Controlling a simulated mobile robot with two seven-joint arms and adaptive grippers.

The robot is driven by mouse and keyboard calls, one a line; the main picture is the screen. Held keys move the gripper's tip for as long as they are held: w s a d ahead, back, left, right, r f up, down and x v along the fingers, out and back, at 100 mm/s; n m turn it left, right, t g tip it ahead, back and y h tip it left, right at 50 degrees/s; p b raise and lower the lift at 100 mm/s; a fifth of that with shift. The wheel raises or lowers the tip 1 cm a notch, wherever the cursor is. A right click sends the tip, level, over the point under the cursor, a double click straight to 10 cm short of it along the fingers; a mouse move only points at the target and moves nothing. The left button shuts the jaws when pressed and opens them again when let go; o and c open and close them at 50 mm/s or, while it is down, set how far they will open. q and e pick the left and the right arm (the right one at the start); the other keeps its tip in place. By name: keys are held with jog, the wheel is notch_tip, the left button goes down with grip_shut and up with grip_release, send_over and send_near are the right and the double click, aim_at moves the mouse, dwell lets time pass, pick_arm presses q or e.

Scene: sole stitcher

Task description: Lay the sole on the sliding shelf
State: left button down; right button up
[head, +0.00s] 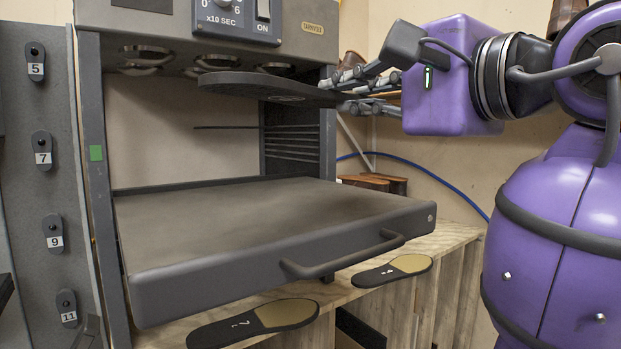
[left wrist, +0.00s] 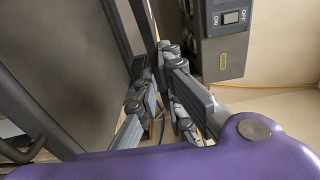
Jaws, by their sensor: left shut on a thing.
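My left gripper (head: 345,91) is shut on one end of a dark, flat sole (head: 262,88). The sole is roughly level, high above the sliding shelf, under the machine's upper housing, and apart from the shelf. The sliding shelf (head: 250,225) is a wide grey tray, pulled out toward the front with its handle (head: 342,256) showing. Its top is bare. The left wrist view shows the left gripper's fingers (left wrist: 168,60); I cannot clearly make out the sole there. My right gripper is not in view.
Two other soles, one (head: 255,321) near the front and one (head: 393,270) to the right, lie on the wooden bench (head: 445,245) below the shelf. Round lamps (head: 218,62) hang under the housing. Dark machine posts (head: 95,120) flank the opening.

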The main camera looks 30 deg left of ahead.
pick_arm(q)
send_over(320, 209)
notch_tip(320, 209, down, 6)
jog(key=shift+s+d+f, duration=0.15)
jog(key=shift+f, duration=0.1)
jog(key=f, duration=0.3)
jog(key=shift+a, duration=0.25)
jog(key=shift+f, duration=0.35)
jog(key=shift+f, duration=0.1)
jog(key=shift+f, duration=0.5)
jog(key=c, duration=1.9)
grip_release()
jog(key=shift+f, duration=0.1)
